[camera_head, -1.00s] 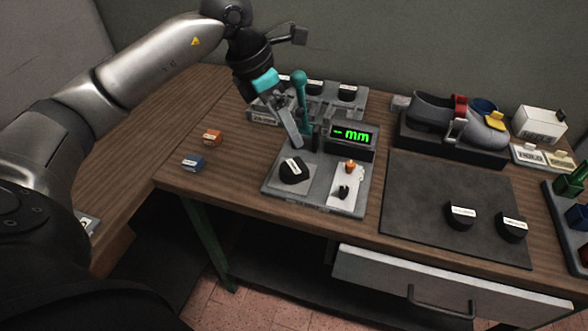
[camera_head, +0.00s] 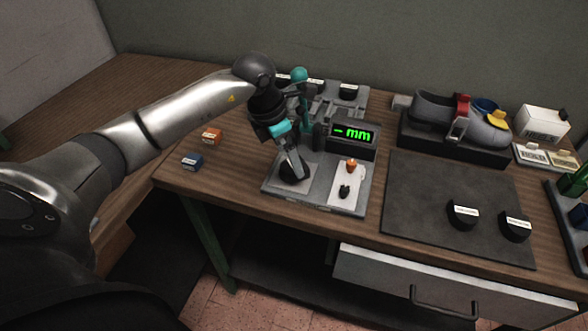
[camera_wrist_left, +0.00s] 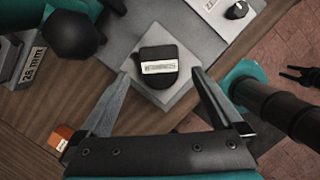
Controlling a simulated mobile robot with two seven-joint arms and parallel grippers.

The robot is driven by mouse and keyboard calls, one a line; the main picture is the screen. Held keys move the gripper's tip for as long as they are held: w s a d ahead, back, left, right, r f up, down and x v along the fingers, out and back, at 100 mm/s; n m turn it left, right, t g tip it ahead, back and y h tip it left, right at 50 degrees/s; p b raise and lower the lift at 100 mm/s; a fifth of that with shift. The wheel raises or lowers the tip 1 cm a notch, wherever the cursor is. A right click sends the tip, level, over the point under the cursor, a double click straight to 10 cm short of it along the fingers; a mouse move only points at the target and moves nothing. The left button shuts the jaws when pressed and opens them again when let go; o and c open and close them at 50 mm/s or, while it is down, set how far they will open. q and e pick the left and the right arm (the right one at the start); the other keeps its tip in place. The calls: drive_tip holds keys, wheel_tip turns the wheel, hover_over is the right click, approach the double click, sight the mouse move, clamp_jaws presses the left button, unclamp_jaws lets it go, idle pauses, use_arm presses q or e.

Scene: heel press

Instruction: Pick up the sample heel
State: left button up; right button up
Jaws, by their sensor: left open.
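The sample heel (camera_head: 294,174) is a black block with a white label, resting on a grey square pad of the gauge base (camera_head: 270,187). In the left wrist view the heel (camera_wrist_left: 158,62) lies flat, label up, between and just beyond the fingertips. My left gripper (camera_wrist_left: 160,74) is open, its two fingers spread on either side of the heel with a gap at each side. In the head view the left gripper (camera_head: 292,162) points down over the heel and hides part of it.
The gauge's teal-topped post (camera_head: 303,95) and display (camera_head: 352,134) stand close behind the heel. A white plate (camera_head: 346,185) with an orange button lies to the right. Two more heels (camera_head: 462,214) sit on the dark mat (camera_head: 420,185).

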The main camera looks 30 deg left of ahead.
use_arm(q)
drive_tip(key=shift+x, duration=1.55)
drive_tip(key=shift+c, duration=0.2)
clamp_jaws()
drive_tip(key=shift+r, duration=0.1)
drive_tip(key=shift+r, duration=0.1)
